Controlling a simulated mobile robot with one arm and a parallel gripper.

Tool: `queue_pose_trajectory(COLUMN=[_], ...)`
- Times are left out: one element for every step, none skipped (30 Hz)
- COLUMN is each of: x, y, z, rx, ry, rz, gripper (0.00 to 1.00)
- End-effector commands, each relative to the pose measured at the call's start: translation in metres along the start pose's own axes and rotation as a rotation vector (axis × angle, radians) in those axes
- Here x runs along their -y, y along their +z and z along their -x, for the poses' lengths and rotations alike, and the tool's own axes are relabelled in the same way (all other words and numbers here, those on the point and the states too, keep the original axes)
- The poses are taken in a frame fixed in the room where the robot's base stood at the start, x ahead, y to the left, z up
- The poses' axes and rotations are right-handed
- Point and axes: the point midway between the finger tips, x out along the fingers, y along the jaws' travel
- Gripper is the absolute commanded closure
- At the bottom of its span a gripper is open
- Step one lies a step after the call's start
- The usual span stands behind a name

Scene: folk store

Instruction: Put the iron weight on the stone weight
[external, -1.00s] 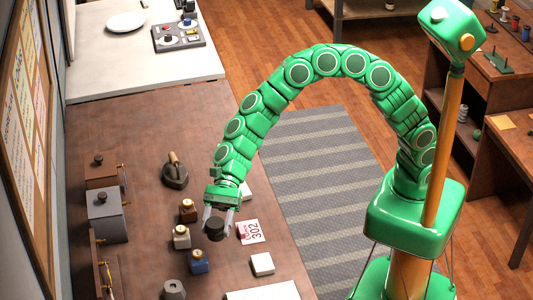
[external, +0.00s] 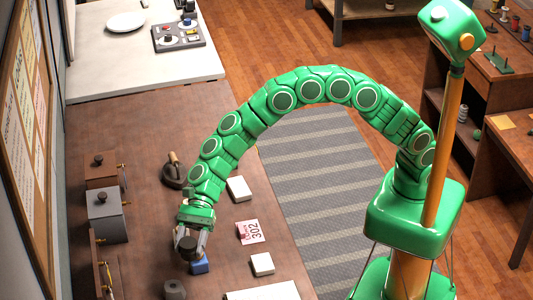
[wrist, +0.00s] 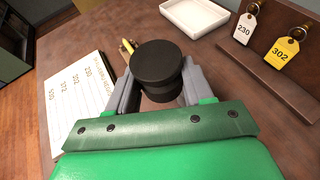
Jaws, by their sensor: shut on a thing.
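A dark, round iron weight (external: 187,244) is held between the fingers of my gripper (external: 190,248), above the wooden counter. In the wrist view the iron weight (wrist: 157,64) shows as a black cylinder with its flat top towards the camera, a grey finger on each side. A grey, faceted block with a dark spot on top, which looks like the stone weight (external: 175,290), stands on the counter at the bottom edge of the external view. It is below and slightly left of my gripper in the picture. In the wrist view the held weight hides what lies behind it.
A blue bottle (external: 199,267) stands close by my gripper. A tag rack (wrist: 270,75) and a white tray (wrist: 195,14) show in the wrist view.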

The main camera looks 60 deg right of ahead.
Motion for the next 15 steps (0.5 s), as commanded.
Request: queue_pose_trajectory(x=[0.004, 0.006, 0.008, 0.011, 0.012, 0.015, 0.017, 0.018, 0.021, 0.022, 0.023, 0.025, 0.027, 0.028, 0.030], y=[-0.002, -0.003, -0.004, -0.005, -0.006, -0.009, -0.010, -0.011, -0.014, -0.016, -0.018, -0.021, -0.023, -0.025, -0.028], z=[-0.004, -0.007, -0.010, -0.012, -0.014, -0.017, -0.019, -0.021, -0.023, -0.026, -0.028, -0.031, -0.033, -0.036, -0.038], rx=[-0.001, -0.002, -0.002, -0.002, -0.002, -0.001, -0.001, -0.001, 0.000, 0.000, -0.001, -0.001, -0.002, -0.002, -0.002], ry=[0.000, 0.001, 0.001, 0.001, 0.000, -0.001, -0.001, -0.002, -0.002, -0.002, -0.002, -0.001, -0.001, -0.001, -0.001], rz=[-0.001, -0.002, -0.002, -0.001, -0.001, -0.001, 0.000, 0.000, 0.000, 0.000, -0.001, -0.002, -0.003, -0.003, -0.003], gripper=[1.00, 1.00, 1.00, 1.00, 1.00, 1.00, 1.00, 1.00, 1.00, 1.00, 1.00, 1.00, 1.00, 1.00, 1.00])
